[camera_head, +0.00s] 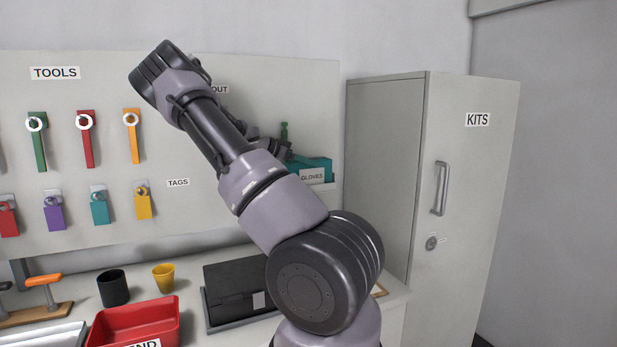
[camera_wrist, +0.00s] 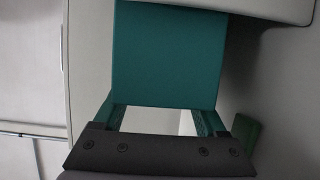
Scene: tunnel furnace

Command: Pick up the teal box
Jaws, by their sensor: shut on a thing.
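The teal box (camera_head: 318,163) with a white GLOVES label is at the right end of the pegboard in the head view, partly hidden behind my arm. In the wrist view the teal box (camera_wrist: 168,55) fills the upper middle. My gripper (camera_wrist: 163,112) has its fingers on either side of the box's near end and is shut on it. In the head view my gripper is mostly hidden by my arm. I cannot tell whether the box is clear of its support.
A small green thing (camera_head: 284,131) stands beside the box. The pegboard (camera_head: 250,75) holds hanging tools and tags. Below are a red bin (camera_head: 135,325), a black cup (camera_head: 113,288), a yellow cup (camera_head: 164,277) and a black case (camera_head: 235,288). A KITS cabinet (camera_head: 465,190) stands right.

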